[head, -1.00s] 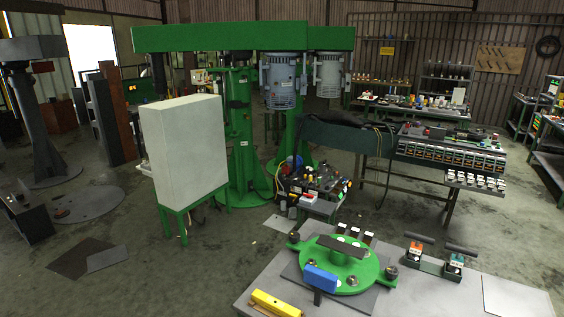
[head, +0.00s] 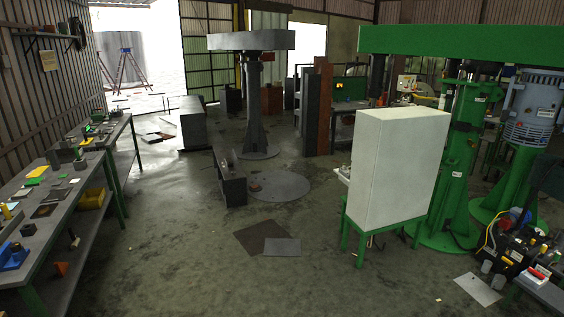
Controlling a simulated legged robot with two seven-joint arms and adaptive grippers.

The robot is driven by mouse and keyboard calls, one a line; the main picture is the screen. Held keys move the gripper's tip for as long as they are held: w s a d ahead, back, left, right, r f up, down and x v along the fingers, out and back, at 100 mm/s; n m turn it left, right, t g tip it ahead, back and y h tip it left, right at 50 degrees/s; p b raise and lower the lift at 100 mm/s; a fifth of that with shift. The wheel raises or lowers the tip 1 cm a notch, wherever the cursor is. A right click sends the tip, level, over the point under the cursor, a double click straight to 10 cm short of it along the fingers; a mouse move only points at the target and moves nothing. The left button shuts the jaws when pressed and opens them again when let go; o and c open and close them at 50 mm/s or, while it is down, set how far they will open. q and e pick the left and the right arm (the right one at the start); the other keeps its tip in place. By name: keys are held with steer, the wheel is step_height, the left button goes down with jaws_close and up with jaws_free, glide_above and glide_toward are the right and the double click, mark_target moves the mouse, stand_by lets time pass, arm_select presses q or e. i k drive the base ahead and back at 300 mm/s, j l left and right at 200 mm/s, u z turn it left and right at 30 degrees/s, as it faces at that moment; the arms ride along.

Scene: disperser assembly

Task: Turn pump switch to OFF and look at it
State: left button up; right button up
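No pump switch can be made out in the head view. A white cabinet (head: 394,170) stands on a green frame right of the middle; its front face bears no visible switch. Beside it is the green disperser machine (head: 462,150) with a grey motor (head: 532,108). A cluster of small parts and cables (head: 512,250), too small to read, sits at the lower right edge. Neither of my grippers is in view.
A workbench with tools (head: 60,185) runs along the left. A grey column machine (head: 254,100) stands at the back, near an open bright doorway (head: 150,60). Flat plates (head: 268,240) lie on the floor. The central floor is mostly clear.

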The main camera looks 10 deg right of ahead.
mark_target(536, 274)
steer(key=i+j+z, duration=0.1)
steer(key=i, duration=0.5)
steer(key=i+j+z, duration=0.1)
steer(key=i, duration=0.45)
steer(key=i+l+z, duration=0.1)
steer(key=i+z, duration=0.15)
steer(key=z, duration=0.15)
steer(key=i+z, duration=0.2)
steer(key=z, duration=0.25)
steer(key=i+z, duration=0.25)
steer(key=z, duration=0.15)
steer(key=i+j+z, duration=0.1)
steer(key=i+z, duration=0.15)
steer(key=z, duration=0.15)
steer(key=i+l+z, duration=0.2)
steer(key=i+z, duration=0.25)
steer(key=i, duration=0.3)
steer(key=i+j+z, duration=0.1)
steer(key=i+z, duration=0.35)
steer(key=i, duration=0.3)
steer(key=i+l, duration=0.15)
steer(key=i, duration=0.9)
steer(key=i+l, duration=0.15)
steer(key=i, duration=0.9)
